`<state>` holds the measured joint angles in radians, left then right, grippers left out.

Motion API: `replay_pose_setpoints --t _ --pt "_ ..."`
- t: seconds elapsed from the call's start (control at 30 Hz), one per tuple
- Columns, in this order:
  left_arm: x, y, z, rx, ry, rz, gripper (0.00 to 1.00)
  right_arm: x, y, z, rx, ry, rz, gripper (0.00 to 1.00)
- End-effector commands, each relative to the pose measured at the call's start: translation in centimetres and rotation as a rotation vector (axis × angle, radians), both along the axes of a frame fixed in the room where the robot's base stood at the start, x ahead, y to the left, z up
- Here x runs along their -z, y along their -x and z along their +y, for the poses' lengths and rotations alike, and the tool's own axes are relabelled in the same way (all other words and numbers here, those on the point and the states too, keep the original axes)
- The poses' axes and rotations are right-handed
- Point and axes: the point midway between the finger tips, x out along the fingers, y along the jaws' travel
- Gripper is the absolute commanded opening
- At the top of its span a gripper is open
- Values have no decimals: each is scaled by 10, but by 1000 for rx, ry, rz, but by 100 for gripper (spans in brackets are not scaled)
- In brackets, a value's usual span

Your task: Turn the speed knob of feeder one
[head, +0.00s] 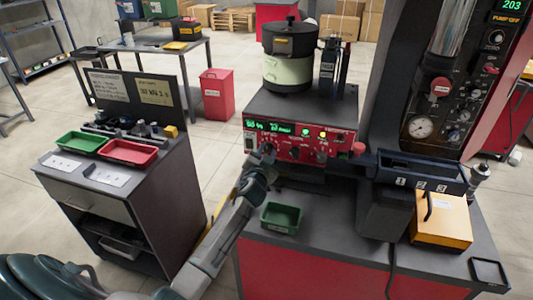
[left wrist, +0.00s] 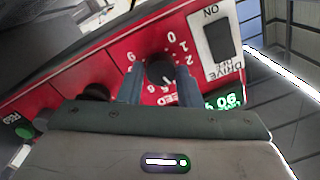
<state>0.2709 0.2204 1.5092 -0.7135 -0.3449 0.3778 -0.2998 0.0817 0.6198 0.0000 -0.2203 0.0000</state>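The speed knob (left wrist: 160,69) of feeder one is a dark round knob on a red control panel, ringed by white numbers, with a "SPEED" label beside it in the left wrist view. My left gripper (left wrist: 159,78) has one finger on each side of the knob. Whether the fingers press on it or stand slightly clear, I cannot tell. In the head view my left gripper (head: 264,158) reaches the left part of the red panel (head: 290,143) and hides the knob. My right gripper is not in view.
The drive switch (left wrist: 219,40) and a green display (left wrist: 223,100) sit close to the knob; another dark knob (left wrist: 97,92) is on its other side. The bowl feeder (head: 288,60) stands above the panel.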

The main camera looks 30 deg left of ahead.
Motion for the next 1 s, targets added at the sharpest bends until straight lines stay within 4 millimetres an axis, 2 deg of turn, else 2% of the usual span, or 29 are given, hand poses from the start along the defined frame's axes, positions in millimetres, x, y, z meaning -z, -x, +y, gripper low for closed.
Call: replay_pose_setpoints --t 0.03,0.1,0.13,0.47,1.0 --pt "0 0 0 0 0 0 21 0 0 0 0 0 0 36" --pt "0 0 0 0 0 0 8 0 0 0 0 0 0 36" --pt "0 0 0 0 0 0 6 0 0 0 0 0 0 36" --pt "1 0 0 -1 -52 12 6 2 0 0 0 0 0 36" --pt "1 0 0 0 -385 92 6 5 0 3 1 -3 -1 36"
